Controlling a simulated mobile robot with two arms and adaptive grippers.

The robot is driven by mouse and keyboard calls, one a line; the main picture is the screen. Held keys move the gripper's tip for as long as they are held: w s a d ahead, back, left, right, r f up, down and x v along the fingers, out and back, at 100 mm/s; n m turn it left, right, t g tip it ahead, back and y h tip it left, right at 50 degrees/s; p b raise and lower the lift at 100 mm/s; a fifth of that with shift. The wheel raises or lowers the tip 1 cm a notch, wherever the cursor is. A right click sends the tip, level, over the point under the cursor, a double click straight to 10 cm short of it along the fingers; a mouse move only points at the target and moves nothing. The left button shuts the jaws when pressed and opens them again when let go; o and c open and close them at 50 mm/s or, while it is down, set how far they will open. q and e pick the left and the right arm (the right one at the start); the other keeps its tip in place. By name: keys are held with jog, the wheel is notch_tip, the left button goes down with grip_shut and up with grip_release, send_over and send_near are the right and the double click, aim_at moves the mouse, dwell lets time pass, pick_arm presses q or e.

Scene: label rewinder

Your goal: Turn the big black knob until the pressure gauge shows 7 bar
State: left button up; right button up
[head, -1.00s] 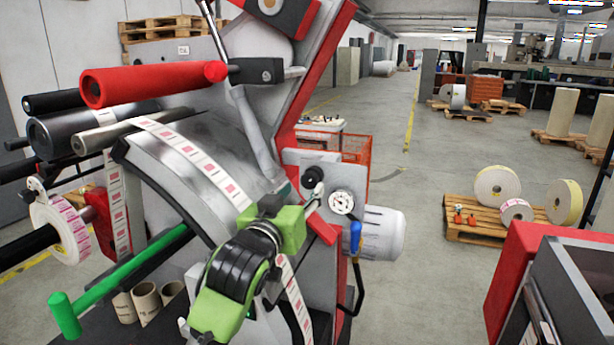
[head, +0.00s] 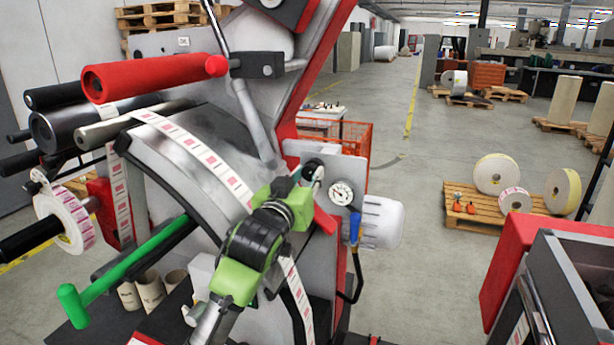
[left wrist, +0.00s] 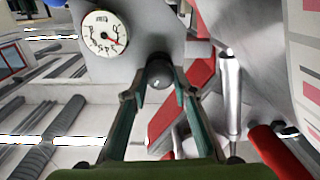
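The big black knob (head: 312,167) sits on the grey panel of the machine, left of the white pressure gauge (head: 341,192). In the left wrist view the knob (left wrist: 160,71) lies between my left fingertips, and the gauge (left wrist: 104,33) is at the upper left with a red needle; its value is too small to read surely. My left gripper (head: 314,182) is at the knob from the front. In the left wrist view its two fingers (left wrist: 162,82) are spread, one on each side of the knob; I cannot tell whether they touch it. My right gripper is out of view.
The label web (head: 205,158) runs left of my arm. The floor to the right is open before a pallet (head: 470,222).

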pick_arm(q)
jog(key=m, duration=0.5)
jog(key=shift+m, duration=0.4)
jog(key=o, duration=1.1)
jog(key=v, duration=1.2)
jog(key=shift+f, duration=0.1)
